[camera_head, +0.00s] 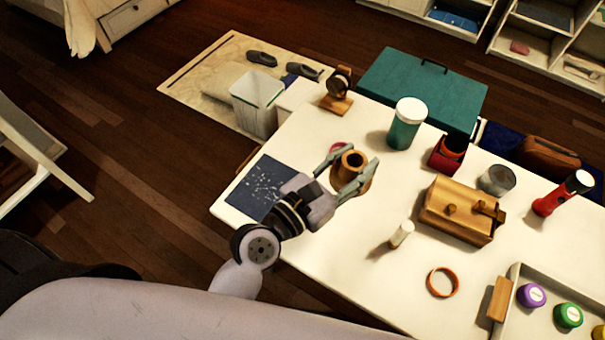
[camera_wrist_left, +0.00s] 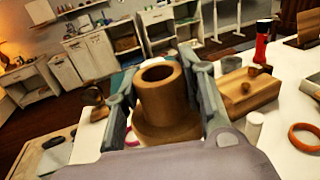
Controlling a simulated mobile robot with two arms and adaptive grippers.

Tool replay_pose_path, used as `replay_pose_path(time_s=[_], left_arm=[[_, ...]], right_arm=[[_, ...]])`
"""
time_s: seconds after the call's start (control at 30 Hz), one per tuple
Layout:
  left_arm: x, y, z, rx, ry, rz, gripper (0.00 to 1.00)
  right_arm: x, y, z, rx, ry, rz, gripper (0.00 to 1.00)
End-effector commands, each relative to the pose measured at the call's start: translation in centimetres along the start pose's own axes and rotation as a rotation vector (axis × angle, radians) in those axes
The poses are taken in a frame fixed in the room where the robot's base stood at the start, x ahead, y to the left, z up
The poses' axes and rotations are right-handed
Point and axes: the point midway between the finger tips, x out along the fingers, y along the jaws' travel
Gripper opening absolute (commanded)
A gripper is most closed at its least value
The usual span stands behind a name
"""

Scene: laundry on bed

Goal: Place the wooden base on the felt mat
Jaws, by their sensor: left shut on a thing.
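The wooden base (camera_head: 353,160) is a brown round piece with a hole in its top and a wider lower part. It also shows in the left wrist view (camera_wrist_left: 163,100). My left gripper (camera_head: 349,172) is shut on it, with one finger on each side, and holds it roughly upright over the white table. The felt mat appears to be the dark blue speckled sheet (camera_head: 254,187) at the table's left corner. It lies left of the gripper, and the base is apart from it. My arm covers the mat's right edge. My right gripper is not in view.
A pink ring (camera_head: 336,149) lies just behind the held base. A white bottle (camera_head: 401,234), wooden box (camera_head: 456,214), teal jar (camera_head: 407,123) and orange ring (camera_head: 442,282) stand or lie to the right. A wooden stand (camera_head: 337,102) is at the back edge.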

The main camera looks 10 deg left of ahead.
Motion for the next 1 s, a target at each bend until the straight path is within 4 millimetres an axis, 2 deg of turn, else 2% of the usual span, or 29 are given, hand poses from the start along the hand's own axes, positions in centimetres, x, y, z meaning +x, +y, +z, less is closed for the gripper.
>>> replay_pose_path(time_s=[0.17, 0.27, 0.37, 0.5, 0.7, 0.87, 1.0], left_arm=[[0.1, 1.4, 0.7, -0.007, -0.001, 0.049, 0.07], [0.0, 3.6, 1.2, -0.017, -0.004, 0.126, 0.07], [-0.6, 6.7, 1.5, -0.027, -0.006, 0.237, 0.07], [-2.2, 11.5, 1.6, -0.029, -0.006, 0.408, 0.07], [-5.4, 16.8, 1.3, -0.016, -0.003, 0.614, 0.07], [-7.3, 19.1, 1.0, -0.005, -0.001, 0.709, 0.07], [-7.9, 19.8, -0.2, -0.001, 0.000, 0.739, 0.07]], right_arm=[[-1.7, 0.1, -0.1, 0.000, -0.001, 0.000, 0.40], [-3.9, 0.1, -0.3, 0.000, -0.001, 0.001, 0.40], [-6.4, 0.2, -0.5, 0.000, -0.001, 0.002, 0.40], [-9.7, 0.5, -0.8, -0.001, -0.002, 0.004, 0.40], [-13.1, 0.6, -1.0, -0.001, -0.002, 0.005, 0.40], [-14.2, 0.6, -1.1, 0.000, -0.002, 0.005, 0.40], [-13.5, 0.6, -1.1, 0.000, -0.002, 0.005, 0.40]])
